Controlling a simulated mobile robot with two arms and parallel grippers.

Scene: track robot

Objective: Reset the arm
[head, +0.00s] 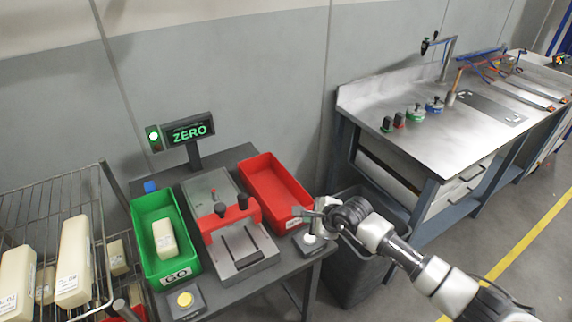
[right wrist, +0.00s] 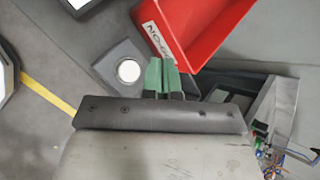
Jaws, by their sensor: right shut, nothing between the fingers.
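My right gripper (head: 306,212) comes in from the right in the head view. It is over the front right corner of the dark table (head: 300,262), by the red NO-GO bin (head: 270,190) and above the box with a white button (head: 310,239). In the right wrist view its green fingers (right wrist: 162,74) are together and empty, between the white button (right wrist: 129,71) and the red bin (right wrist: 208,28). I cannot tell if they touch the bin. My left gripper is not in view.
A green GO bin (head: 150,213) holds a pale block (head: 165,240). A red-and-grey fixture (head: 238,245) stands between the bins. The sign (head: 188,130) reads ZERO. A yellow button (head: 185,299) is at the front. A wire rack (head: 40,195) stands left, a steel workbench (head: 400,95) right.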

